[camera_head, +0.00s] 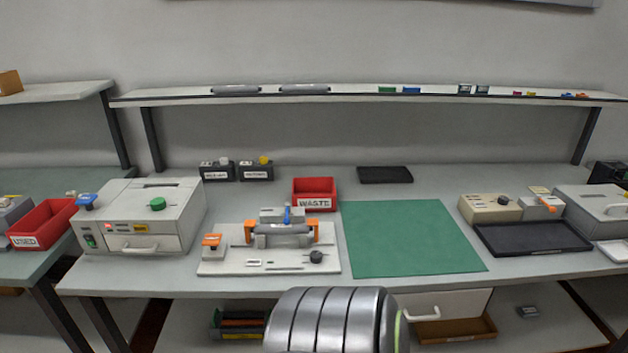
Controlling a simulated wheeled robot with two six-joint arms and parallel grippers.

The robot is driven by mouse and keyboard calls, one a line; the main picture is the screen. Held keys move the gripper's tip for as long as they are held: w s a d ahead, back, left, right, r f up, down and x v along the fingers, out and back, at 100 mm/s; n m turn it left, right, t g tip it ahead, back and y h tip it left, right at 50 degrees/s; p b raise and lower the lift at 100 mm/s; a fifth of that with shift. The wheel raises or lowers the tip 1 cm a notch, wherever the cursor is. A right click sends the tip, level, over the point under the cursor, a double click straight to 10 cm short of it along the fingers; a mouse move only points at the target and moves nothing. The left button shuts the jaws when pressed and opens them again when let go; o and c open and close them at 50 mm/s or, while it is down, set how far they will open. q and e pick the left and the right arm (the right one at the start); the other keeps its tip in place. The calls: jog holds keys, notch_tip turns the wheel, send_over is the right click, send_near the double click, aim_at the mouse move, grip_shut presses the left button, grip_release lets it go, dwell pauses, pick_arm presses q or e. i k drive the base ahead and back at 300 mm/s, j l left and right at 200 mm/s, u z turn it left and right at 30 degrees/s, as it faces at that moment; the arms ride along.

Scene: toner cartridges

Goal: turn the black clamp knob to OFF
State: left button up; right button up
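A black knob (316,256) sits at the front right of a pale fixture plate (225,262) on the bench. Its pointer direction and any OFF mark are too small to read. The fixture holds a grey cylindrical cartridge (282,231) between two orange clamps (249,232), with a blue part (287,215) on top. An orange-topped block (212,244) stands at the plate's left. Another black knob (503,200) is on a beige box (480,210) at the right. Neither of my grippers shows in this view.
A shelf (340,98) runs above the bench.

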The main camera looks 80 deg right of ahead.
aim_at(315, 256)
jog(key=z, duration=2.25)
jog(key=l, duration=0.15)
